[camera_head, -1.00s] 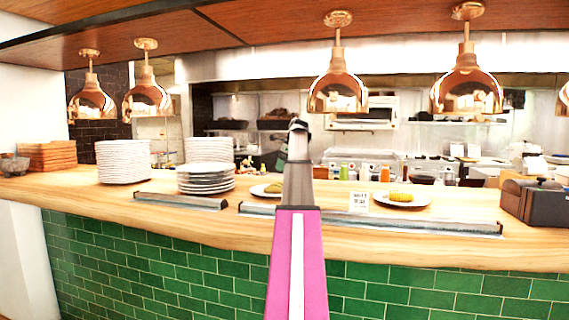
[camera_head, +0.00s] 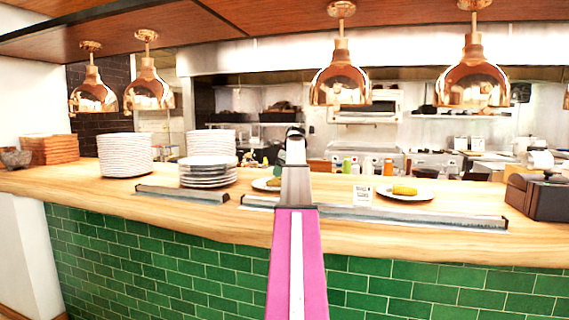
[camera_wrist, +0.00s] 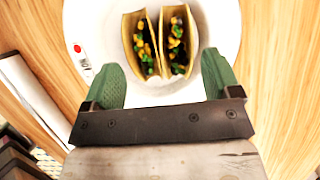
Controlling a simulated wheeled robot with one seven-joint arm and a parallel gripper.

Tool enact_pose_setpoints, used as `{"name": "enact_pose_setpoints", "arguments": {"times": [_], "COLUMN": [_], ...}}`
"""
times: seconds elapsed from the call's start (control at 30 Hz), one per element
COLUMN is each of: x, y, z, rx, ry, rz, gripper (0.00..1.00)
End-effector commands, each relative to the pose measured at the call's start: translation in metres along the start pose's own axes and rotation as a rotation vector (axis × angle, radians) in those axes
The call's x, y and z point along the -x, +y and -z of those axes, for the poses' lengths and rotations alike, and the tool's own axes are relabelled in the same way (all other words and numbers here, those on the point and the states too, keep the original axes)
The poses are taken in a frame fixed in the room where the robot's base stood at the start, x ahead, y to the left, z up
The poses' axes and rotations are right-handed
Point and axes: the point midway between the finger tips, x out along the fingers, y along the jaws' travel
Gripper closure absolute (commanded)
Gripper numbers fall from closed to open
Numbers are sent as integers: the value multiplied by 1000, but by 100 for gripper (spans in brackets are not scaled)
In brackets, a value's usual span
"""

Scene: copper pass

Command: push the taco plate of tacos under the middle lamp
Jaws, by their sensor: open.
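The taco plate (camera_wrist: 232,22) is white and round. It holds two tacos (camera_wrist: 146,45) with yellow, green and dark filling, side by side. In the head view the plate (camera_head: 262,184) sits on the wooden counter, partly hidden behind my arm. My gripper (camera_wrist: 160,72) is open, its green fingers spread at the plate's near edge, with the tacos beyond and between them. I cannot tell whether the fingers touch the plate. The middle lamp (camera_head: 340,82) is a copper dome hanging to the right of the taco plate.
A metal rail (camera_head: 440,219) runs along the counter front. Plate stacks (camera_head: 208,174) stand left and a dark box (camera_head: 540,198) stands right. More copper lamps (camera_head: 472,80) hang overhead.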

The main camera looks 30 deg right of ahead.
Motion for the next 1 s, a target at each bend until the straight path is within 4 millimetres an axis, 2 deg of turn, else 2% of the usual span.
{"name": "enact_pose_setpoints", "arguments": {"times": [0.1, 0.3, 0.73, 0.8, 0.9, 1.0], "x": [-19, -38, -43, -43, -43, -43], "y": [1, 1, 0, 0, 0, 0], "z": [0, 0, 0, 0, 0, 0], "rx": [0, 1, 0, 0, 0, 1], "ry": [1, 0, 0, 0, 0, 0], "rz": [-2, -1, 0, 0, 0, 0], "gripper": [17, 17, 17, 40, 68, 68]}}
